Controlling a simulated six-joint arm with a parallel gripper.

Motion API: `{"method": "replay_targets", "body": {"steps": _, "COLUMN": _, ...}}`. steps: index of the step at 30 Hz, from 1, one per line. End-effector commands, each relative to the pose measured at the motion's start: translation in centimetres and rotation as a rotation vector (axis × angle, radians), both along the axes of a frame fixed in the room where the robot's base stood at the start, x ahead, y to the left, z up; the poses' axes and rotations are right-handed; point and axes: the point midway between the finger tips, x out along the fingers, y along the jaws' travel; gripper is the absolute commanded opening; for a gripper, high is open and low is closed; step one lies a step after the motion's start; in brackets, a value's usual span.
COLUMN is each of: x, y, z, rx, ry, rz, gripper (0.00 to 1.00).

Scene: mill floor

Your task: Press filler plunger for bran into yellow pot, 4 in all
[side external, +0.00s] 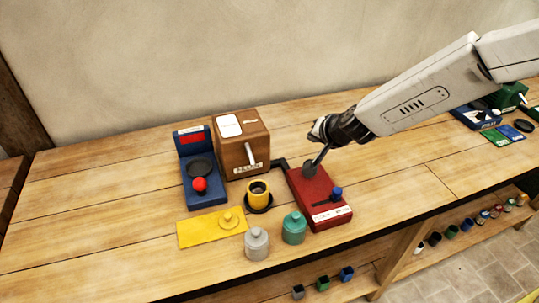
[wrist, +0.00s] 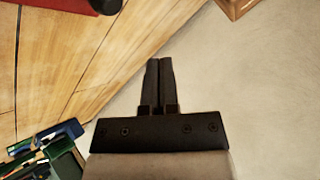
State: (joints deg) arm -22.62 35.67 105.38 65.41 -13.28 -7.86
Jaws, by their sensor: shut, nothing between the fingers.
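The yellow pot (side external: 256,199) stands upright with its mouth open on a dark round base, in front of the brown wooden box. Dark contents show in its mouth; I cannot tell what or how much. The brown box (side external: 229,150) has a pale label, too small to read. A red unit (side external: 320,207) right of the pot carries a dark round piece (side external: 309,168) and a blue knob (side external: 336,193). Which part is the bran plunger is unclear. My gripper (side external: 315,133) is shut and empty above the red unit's back end; its closed fingers show in the wrist view (wrist: 159,75).
A blue stand (side external: 187,145) with a red ball (side external: 199,184) is left of the box. A yellow plate (side external: 196,232), a grey jar (side external: 256,244) and a teal jar (side external: 294,228) lie near the front. Bench at left is clear. Small pots sit on the shelf below.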

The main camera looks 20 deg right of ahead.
Motion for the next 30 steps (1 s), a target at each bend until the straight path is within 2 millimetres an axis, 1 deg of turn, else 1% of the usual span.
{"method": "replay_targets", "body": {"steps": 9, "x": 0.0, "y": 0.0, "z": 0.0, "rx": 0.000, "ry": 0.000, "rz": 0.000, "gripper": 0.00}}
{"method": "replay_targets", "body": {"steps": 14, "x": 0.0, "y": 0.0, "z": 0.4, "rx": -0.001, "ry": -0.002, "rz": -0.001, "gripper": 0.00}}
{"method": "replay_targets", "body": {"steps": 30, "x": 0.1, "y": 0.0, "z": 3.6, "rx": 0.000, "ry": -0.002, "rz": -0.001, "gripper": 0.00}}
